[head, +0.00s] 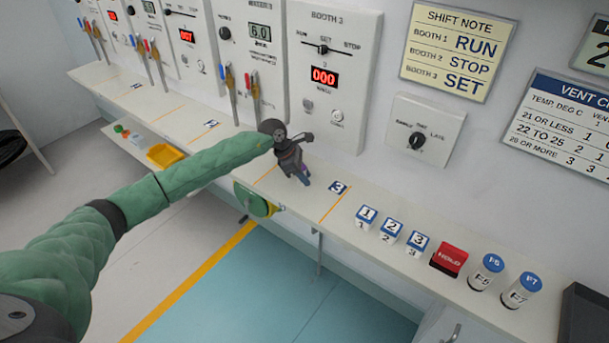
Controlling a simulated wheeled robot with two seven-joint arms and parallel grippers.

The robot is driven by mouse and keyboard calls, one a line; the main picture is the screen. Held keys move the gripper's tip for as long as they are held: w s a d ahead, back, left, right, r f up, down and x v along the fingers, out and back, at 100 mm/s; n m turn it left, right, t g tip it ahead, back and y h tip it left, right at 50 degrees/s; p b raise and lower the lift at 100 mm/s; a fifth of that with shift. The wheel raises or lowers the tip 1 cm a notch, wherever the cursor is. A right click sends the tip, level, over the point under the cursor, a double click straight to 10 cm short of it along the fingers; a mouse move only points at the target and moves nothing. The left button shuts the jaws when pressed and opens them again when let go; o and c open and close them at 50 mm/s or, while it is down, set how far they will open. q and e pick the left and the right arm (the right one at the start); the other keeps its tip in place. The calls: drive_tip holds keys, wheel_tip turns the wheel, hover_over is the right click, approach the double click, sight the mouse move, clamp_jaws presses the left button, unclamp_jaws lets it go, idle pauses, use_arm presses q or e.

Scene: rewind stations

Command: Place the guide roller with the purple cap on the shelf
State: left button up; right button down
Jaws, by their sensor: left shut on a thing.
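My left arm reaches in from the left, and its dark gripper (304,179) is over the long white ledge below the Booth 3 panel. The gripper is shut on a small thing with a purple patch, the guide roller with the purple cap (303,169). The fingers hide most of it, and I cannot tell whether it touches the ledge. A lower shelf (128,143) shows at the left, below the ledge. My right gripper is not in view.
The white ledge (350,222) carries number blocks (390,229), a red HOLD block (449,259) and two blue-capped canisters (486,271). A yellow tray (165,156) and small green and orange things are on the lower shelf. A green-yellow roller (255,201) sits at the ledge's front. Levers (252,88) stand behind.

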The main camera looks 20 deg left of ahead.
use_arm(q)
drive_tip(key=shift+f, duration=0.1)
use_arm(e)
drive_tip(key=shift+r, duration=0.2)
use_arm(q)
drive_tip(key=o, duration=1)
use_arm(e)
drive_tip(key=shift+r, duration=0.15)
use_arm(q)
drive_tip(key=shift+a+r, duration=0.1)
drive_tip(key=shift+r, duration=0.15)
drive_tip(key=shift+a+r, duration=0.15)
drive_tip(key=shift+r, duration=0.1)
drive_tip(key=b+v, duration=0.4)
drive_tip(key=v, duration=0.7)
drive_tip(key=shift+r, duration=0.1)
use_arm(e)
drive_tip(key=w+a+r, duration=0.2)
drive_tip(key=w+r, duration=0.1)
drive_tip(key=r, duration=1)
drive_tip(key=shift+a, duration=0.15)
